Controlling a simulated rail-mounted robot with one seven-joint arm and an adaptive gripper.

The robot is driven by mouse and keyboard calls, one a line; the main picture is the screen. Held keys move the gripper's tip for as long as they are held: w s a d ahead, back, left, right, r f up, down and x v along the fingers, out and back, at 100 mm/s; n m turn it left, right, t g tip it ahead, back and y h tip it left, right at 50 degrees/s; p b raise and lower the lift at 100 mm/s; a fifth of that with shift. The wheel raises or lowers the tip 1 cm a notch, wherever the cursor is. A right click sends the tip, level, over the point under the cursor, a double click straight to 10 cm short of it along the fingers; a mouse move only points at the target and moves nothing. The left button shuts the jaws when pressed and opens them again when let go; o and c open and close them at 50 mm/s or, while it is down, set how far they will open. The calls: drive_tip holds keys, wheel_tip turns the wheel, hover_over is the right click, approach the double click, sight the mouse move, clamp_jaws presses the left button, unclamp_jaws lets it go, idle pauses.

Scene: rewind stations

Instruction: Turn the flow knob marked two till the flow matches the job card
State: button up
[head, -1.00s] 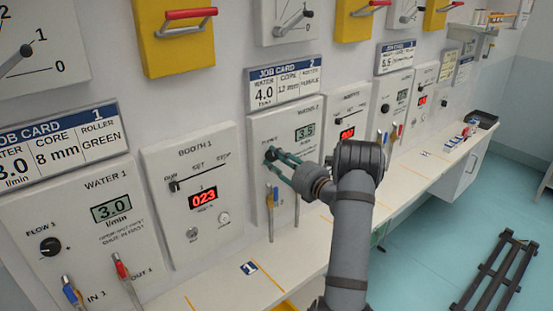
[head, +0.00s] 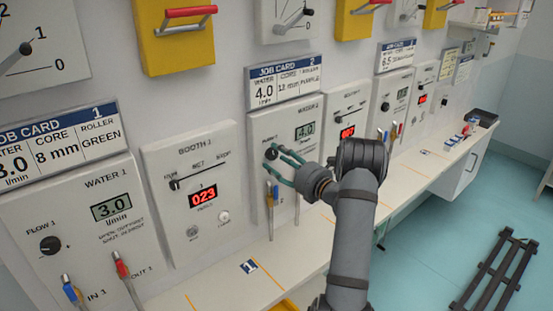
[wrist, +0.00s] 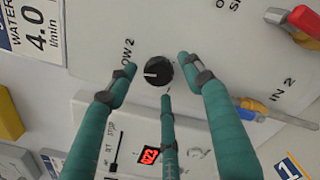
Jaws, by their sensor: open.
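The flow knob marked two (wrist: 158,71) is round and black with a white pointer line; in the head view the knob (head: 271,153) is on the Water 2 panel (head: 290,122). My gripper (wrist: 162,82) is open, its green fingers spread around the knob without closing on it. In the head view my gripper (head: 280,158) reaches the panel from the right. The Water 2 display (head: 305,130) reads 4.0. Job card 2 (head: 284,84) above it gives water 4.0 l/min; the card (wrist: 38,27) also shows 4.0 in the wrist view.
Water hoses with coloured handles (head: 271,195) hang just below the knob. The Booth 1 panel (head: 195,190) is to the left, and the Water 1 panel (head: 85,225) beyond it. A narrow white shelf (head: 290,270) runs below the panels.

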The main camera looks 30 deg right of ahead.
drive_tip(key=v, duration=1.1)
drive_tip(key=shift+w, duration=0.15)
drive_tip(key=x, duration=1.1)
drive_tip(key=shift+w+a, duration=0.1)
drive_tip(key=shift+w, duration=0.3)
